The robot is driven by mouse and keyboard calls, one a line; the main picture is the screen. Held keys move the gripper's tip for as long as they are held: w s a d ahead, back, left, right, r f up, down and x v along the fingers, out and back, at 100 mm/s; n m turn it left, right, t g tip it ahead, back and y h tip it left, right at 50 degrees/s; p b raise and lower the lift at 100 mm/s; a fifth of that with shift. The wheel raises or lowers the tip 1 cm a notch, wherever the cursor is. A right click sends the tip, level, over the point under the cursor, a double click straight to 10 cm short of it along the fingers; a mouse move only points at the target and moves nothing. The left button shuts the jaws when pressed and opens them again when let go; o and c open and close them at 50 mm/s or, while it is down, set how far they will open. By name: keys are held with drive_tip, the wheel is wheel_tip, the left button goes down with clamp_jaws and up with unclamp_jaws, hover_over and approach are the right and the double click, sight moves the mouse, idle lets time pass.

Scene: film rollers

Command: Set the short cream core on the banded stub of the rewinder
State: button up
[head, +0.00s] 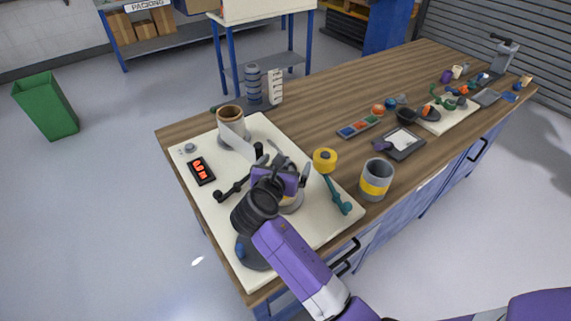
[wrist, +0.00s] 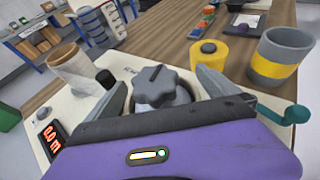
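My gripper (head: 283,170) is over the rewinder on the cream board (head: 312,232). In the wrist view my gripper (wrist: 160,92) is open, with a dark grey lobed knob (wrist: 155,84) showing between its fingers. I cannot tell whether they touch it. A round grey part with a yellowish patch (head: 290,204) shows under the gripper, mostly hidden. I cannot make out the banded stub clearly. A small cream cylinder (head: 457,71) stands far along the bench; it is too small to confirm as the short cream core.
A brown-topped roll with white film (head: 231,114) stands at the board's back left, near a red-digit display (head: 201,170). A yellow roller (head: 325,160), teal crank (head: 340,200) and yellow-banded grey cup (head: 376,179) are to the right. The middle bench has free room.

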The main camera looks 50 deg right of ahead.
drive_tip(key=v, duration=0.7)
drive_tip(key=shift+a, duration=0.35)
drive_tip(key=shift+s+r, duration=0.1)
drive_tip(key=shift+s, duration=0.05)
idle(0.4)
